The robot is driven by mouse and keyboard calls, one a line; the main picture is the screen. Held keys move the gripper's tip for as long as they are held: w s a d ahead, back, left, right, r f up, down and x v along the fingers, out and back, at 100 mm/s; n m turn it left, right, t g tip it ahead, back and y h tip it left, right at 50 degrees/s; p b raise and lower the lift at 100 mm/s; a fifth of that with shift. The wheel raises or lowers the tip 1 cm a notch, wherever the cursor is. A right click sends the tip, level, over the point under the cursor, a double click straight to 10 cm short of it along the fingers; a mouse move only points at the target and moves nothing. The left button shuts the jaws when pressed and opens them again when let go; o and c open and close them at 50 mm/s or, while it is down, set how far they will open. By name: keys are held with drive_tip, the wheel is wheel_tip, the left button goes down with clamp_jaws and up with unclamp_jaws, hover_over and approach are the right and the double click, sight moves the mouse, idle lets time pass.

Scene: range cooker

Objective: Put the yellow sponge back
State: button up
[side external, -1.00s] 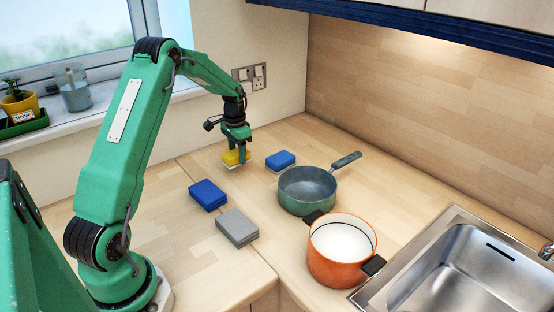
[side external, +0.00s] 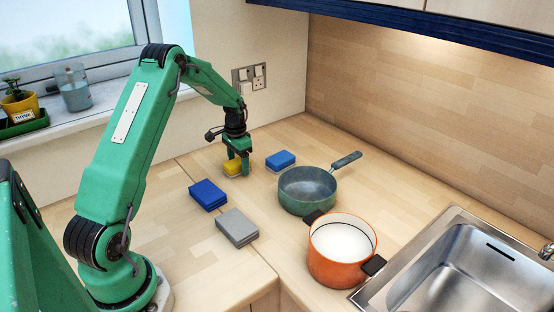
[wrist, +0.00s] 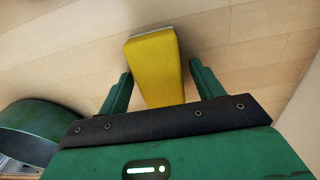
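The yellow sponge (side external: 232,167) lies on the wooden counter near the back wall, left of a blue sponge. In the wrist view, the yellow sponge (wrist: 156,68) sits between the two fingers, with a gap on each side. My gripper (side external: 238,168) is low over it, fingers pointing down and open. In the wrist view the gripper (wrist: 160,88) shows its fingers apart from the sponge. The sponge's near end is hidden by the gripper body in that view.
Blue sponges lie to the right (side external: 280,160) and in front (side external: 208,195). A grey sponge (side external: 237,228) is nearer. A green saucepan (side external: 307,190), an orange pot (side external: 338,265) and a sink (side external: 470,275) stand to the right. The counter left of the sponges is clear.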

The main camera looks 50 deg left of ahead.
sight(239, 162)
drive_tip(key=shift+r, duration=0.15)
wheel_tip(239, 162, up, 12)
idle(0.8)
idle(0.4)
drive_tip(key=s+d+r+t, duration=0.1)
drive_tip(key=s+d+r, duration=0.2)
drive_tip(key=d+r, duration=0.4)
drive_tip(key=s+d+r+t, duration=0.1)
drive_tip(key=s+d+r, duration=0.35)
drive_tip(key=d, duration=0.55)
drive_tip(key=s+d+t, duration=0.3)
drive_tip(key=s+d, duration=0.8)
drive_tip(key=s, duration=0.4)
drive_tip(key=shift+d+r+t, duration=0.2)
drive_tip(key=shift+d+t, duration=0.1)
drive_tip(key=shift+d, duration=0.05)
